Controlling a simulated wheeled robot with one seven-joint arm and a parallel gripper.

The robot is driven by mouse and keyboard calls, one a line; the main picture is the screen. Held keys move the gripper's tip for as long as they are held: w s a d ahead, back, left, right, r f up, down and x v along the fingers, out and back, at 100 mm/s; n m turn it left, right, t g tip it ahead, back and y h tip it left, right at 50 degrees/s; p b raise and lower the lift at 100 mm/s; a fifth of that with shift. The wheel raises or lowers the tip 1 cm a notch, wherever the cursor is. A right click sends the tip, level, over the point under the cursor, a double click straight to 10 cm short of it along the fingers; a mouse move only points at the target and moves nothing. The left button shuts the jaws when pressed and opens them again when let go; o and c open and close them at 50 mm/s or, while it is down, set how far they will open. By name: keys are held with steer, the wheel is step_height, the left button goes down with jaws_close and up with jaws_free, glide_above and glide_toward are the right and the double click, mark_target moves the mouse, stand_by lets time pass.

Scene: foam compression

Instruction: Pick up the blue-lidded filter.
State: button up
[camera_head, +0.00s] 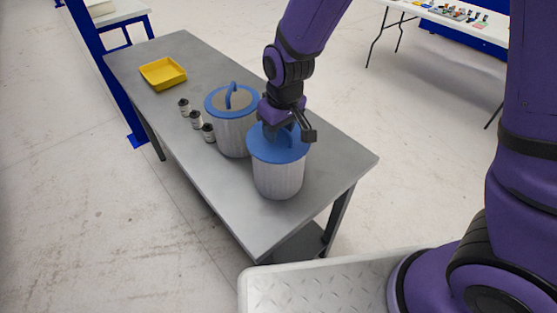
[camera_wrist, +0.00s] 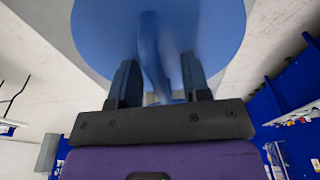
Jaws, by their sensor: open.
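Two white pleated filters with blue lids stand upright on the grey table. The nearer filter (camera_head: 279,178) is at the table's near end, and its blue lid (camera_head: 263,150) is partly covered by my gripper. The farther filter (camera_head: 236,136) stands just behind and to the left, with a blue arched handle on its lid. My gripper (camera_head: 287,135) is over the nearer lid with its fingers apart. In the wrist view, my gripper (camera_wrist: 158,85) has one finger on each side of the blue handle (camera_wrist: 150,50), above the blue lid (camera_wrist: 95,30). Finger contact with the handle cannot be told.
Several small dark-capped jars (camera_head: 196,120) stand in a row left of the farther filter. A yellow tray (camera_head: 162,74) lies at the table's far end. The grey table (camera_head: 330,150) is bare to the right of the nearer filter.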

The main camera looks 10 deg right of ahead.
steer(key=shift+c, duration=0.3)
jaws_close()
